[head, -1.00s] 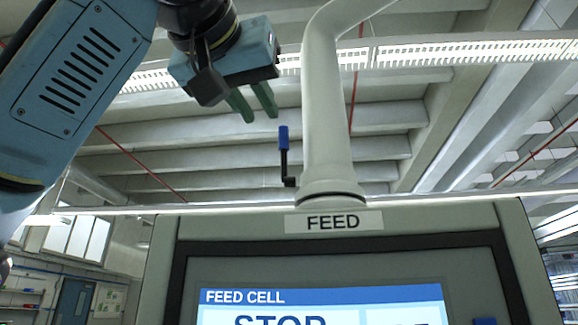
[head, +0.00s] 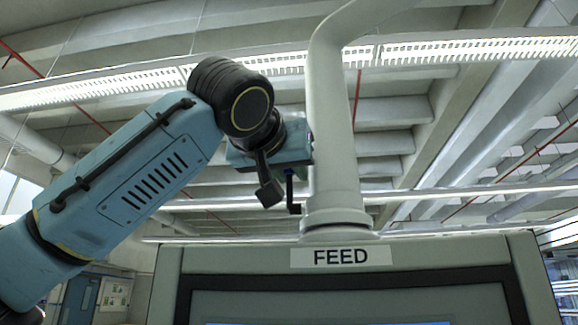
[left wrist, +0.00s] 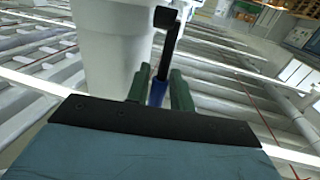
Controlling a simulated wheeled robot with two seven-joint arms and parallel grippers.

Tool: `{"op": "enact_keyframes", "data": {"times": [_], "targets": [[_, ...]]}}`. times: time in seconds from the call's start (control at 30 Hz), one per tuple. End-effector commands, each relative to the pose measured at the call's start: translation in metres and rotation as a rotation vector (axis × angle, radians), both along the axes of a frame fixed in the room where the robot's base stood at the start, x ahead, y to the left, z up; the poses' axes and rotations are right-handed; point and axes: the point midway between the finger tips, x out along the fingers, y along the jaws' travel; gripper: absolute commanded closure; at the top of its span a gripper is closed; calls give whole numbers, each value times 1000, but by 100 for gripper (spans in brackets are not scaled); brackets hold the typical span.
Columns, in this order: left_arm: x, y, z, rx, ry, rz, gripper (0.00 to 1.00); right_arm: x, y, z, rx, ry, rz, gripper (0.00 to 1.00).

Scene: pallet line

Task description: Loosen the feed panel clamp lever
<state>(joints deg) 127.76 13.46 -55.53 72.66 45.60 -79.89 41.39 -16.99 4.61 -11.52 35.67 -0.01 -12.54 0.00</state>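The clamp lever (head: 291,192) has a black arm and a blue handle, and it stands beside the pale post (head: 334,140) above the FEED panel (head: 275,258). My left gripper (left wrist: 160,72) is at the lever, with one green finger on each side of the blue handle (left wrist: 158,92) in the left wrist view. The gaps are too small to tell whether the fingers press on it. The black lever arm (left wrist: 168,45) reaches out beyond the fingertips. In the head view my gripper body hides most of the handle and fingers. My right gripper is not in view.
The post stands close beside the left gripper, on its right in the head view. The FEED label (head: 341,257) and panel top edge lie below. A blue door (head: 80,300) is far off at lower left. The space left of the lever holds only my arm.

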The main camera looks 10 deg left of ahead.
Motion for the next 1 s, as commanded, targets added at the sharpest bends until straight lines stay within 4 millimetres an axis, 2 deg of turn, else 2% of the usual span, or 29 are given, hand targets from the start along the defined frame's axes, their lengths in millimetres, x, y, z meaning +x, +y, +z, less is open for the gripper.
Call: {"op": "enact_keyframes", "data": {"times": [0.13, 0.3, 0.67, 0.87, 1.0], "targets": [[0, 0, 0, 0, 0, 0, 78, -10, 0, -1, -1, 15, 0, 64], [0, 0, 0, 0, 0, 0, 100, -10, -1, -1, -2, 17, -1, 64], [-1, 0, -1, 0, -11, 1, 100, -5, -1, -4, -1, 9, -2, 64], [-5, 0, -6, 0, -80, -1, 100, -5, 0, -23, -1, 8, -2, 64], [-11, -1, -10, -1, -171, -3, 100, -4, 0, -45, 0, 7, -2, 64]]}}
